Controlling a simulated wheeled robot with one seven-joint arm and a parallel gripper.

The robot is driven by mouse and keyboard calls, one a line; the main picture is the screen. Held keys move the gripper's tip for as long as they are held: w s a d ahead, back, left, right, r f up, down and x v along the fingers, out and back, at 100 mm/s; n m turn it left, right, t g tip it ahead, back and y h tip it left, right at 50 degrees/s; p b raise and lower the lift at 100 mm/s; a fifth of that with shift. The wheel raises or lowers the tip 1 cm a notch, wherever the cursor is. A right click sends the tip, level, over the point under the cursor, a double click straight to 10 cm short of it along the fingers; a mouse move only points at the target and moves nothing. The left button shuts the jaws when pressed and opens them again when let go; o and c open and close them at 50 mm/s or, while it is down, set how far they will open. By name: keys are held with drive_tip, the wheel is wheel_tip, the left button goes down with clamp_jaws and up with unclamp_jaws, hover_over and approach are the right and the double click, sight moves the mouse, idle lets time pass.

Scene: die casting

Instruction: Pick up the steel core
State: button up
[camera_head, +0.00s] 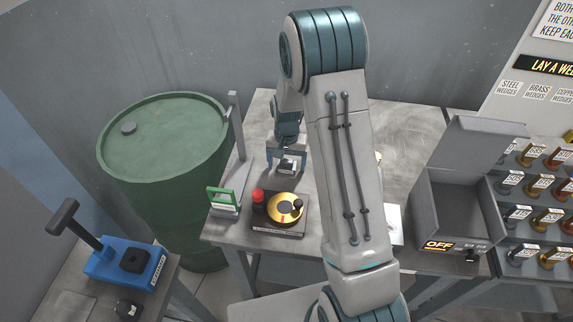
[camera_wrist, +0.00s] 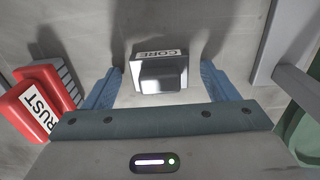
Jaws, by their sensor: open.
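The steel core (camera_wrist: 160,76) is a small grey metal block with a white label reading CORE, on the grey tabletop in the wrist view. My gripper (camera_wrist: 161,69) is open, with one blue finger to the left of the block and one to the right. Gaps show between the block and both fingers. In the head view my gripper (camera_head: 287,157) is low over the back of the metal table, and a small dark and pale block (camera_head: 287,166) shows between its fingers. Whether the block touches the table is hard to see.
A grey bar (camera_wrist: 298,85) stands right. On the table (camera_head: 395,135) are a gold-dial device (camera_head: 284,209), a green-framed stand (camera_head: 223,200) and an open grey box (camera_head: 452,208). A green barrel (camera_head: 165,145) stands left.

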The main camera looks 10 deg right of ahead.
drive_tip(key=c, duration=1.4)
drive_tip(key=shift+r, duration=0.1)
